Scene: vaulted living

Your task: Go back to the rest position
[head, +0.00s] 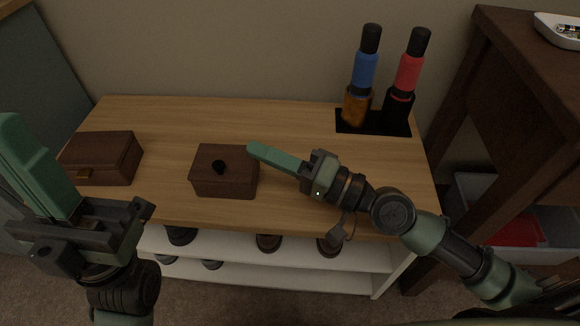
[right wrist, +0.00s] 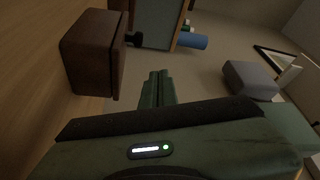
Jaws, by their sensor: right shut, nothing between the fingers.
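My right gripper (head: 254,150) is shut and empty, above the wooden bench top (head: 300,125), at the right of a small dark brown box with a black knob (head: 209,186). In the right wrist view its green fingers (right wrist: 157,80) are together with nothing between them, and the brown box (right wrist: 88,55) stands at upper left, apart from them. My left gripper (head: 18,130) is in the left foreground of the head view, raised and close to the camera. Its finger spacing is not clear from this angle.
A brown box with a clasp (head: 110,155) sits at the bench's left. A blue bottle (head: 364,70) and a red bottle (head: 409,73) stand on a black mat (head: 372,126) at back right. White shelves (head: 280,278) hold shoes below. A dark wooden cabinet (head: 520,90) stands right.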

